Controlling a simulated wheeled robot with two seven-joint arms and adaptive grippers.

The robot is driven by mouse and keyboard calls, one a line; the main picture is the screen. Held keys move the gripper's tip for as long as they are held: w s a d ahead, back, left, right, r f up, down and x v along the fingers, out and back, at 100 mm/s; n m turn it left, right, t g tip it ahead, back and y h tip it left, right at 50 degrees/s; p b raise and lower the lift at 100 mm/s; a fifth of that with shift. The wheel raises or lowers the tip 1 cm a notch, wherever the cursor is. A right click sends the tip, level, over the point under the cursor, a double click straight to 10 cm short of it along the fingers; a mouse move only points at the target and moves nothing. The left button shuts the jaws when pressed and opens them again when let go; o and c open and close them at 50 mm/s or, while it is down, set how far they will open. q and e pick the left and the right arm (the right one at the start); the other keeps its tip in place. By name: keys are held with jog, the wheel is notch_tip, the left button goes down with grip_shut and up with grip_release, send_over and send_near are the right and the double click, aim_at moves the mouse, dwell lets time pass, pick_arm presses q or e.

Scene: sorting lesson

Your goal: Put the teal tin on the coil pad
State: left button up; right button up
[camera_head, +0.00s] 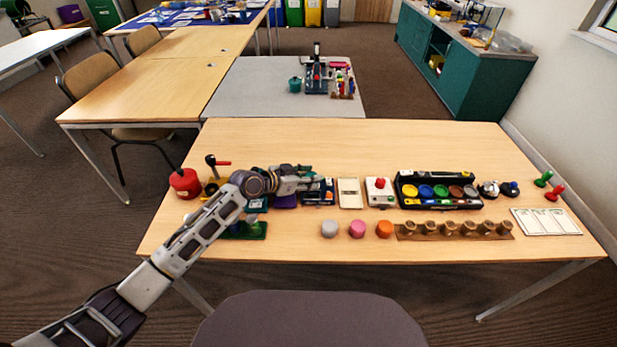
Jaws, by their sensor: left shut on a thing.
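My left gripper (308,179) reaches in from the left over the back of the near table's left half. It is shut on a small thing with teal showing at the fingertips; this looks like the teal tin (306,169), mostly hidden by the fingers. Below the gripper are a purple item (286,201) and a dark blue item (318,197). I cannot tell which thing is the coil pad; my arm and gripper hide part of this area. My right gripper is not in view.
A red can (185,183) stands at the left. To the right are a cream panel (349,193), a white box with a red knob (380,190) and a black tray (401,177) of coloured cups. The table's back strip is clear.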

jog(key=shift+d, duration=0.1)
pick_arm(q)
jog(key=shift+f, duration=0.1)
jog(key=o, duration=1)
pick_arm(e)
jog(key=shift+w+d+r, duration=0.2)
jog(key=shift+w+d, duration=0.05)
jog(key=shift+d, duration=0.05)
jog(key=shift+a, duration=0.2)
